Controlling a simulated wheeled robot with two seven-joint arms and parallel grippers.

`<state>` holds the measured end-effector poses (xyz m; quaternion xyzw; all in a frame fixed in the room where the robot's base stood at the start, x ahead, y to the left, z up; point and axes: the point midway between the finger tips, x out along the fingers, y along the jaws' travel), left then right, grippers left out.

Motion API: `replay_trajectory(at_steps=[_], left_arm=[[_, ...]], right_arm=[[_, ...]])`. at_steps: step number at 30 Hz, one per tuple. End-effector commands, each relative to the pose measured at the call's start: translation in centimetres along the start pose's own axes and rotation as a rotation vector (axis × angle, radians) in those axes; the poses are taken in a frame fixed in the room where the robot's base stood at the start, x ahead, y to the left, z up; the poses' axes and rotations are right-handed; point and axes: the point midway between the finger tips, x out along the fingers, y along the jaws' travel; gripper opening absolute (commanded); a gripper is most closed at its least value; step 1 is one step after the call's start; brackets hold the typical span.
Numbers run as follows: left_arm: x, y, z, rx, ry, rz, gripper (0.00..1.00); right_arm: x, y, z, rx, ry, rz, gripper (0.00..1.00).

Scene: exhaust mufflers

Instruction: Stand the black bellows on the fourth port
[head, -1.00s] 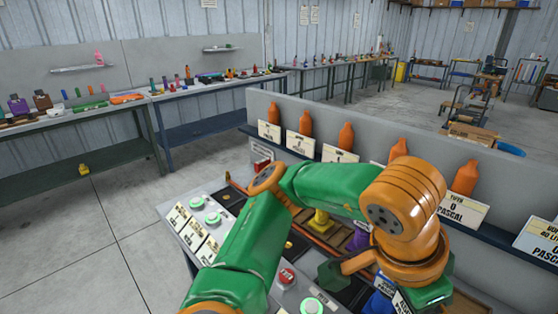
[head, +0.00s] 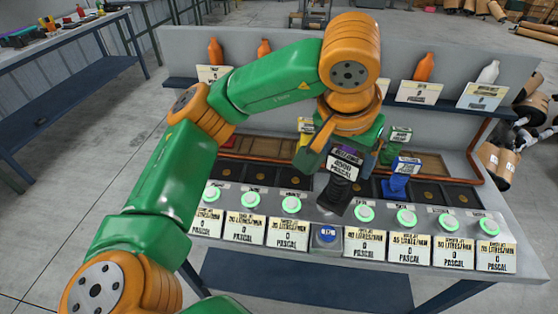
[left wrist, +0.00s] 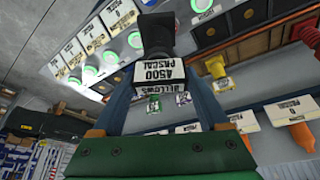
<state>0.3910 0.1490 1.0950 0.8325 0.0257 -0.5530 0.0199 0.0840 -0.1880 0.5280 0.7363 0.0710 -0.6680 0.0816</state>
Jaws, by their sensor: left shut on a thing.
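The black bellows (head: 335,195) bears a white pascal label and hangs from my left gripper (head: 343,162), which is shut on it. In the left wrist view the bellows (left wrist: 156,38) stands out beyond the fingertips of my left gripper (left wrist: 160,90), with its wide end away from them. In the head view it overlaps the middle of the sloped grey console (head: 300,212); whether it touches is unclear. Dark square ports (head: 430,192) run in a row along the console. The bellows and arm hide part of the row, so I cannot make out the fourth port. My right gripper is out of view.
A blue bellows (head: 398,184) stands in the row, right of the black one. A wooden tray (head: 265,148) lies behind. Orange bottles (head: 424,66) stand on the back shelf.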

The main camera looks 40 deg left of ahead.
Motion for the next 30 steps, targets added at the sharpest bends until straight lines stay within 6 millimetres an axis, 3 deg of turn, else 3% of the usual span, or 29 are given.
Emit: replay_trajectory(at_steps=[9,16,19,25,30], left_arm=[[0.8,0.0,-4.9,-0.284,0.0,-0.117,0.0],[1.6,-0.9,-6.7,-0.439,0.0,-0.181,0.0],[2.8,-3.2,-6.7,-0.456,-0.003,-0.188,0.0],[5.6,-10.0,-6.7,-0.457,-0.005,-0.191,0.0],[9.6,-13.0,-5.6,-0.45,-0.004,-0.189,0.0]], right_arm=[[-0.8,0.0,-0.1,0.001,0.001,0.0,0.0],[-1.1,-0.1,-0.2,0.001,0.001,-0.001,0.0],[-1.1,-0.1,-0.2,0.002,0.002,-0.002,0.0],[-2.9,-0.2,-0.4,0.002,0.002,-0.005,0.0],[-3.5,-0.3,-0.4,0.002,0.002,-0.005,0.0]])
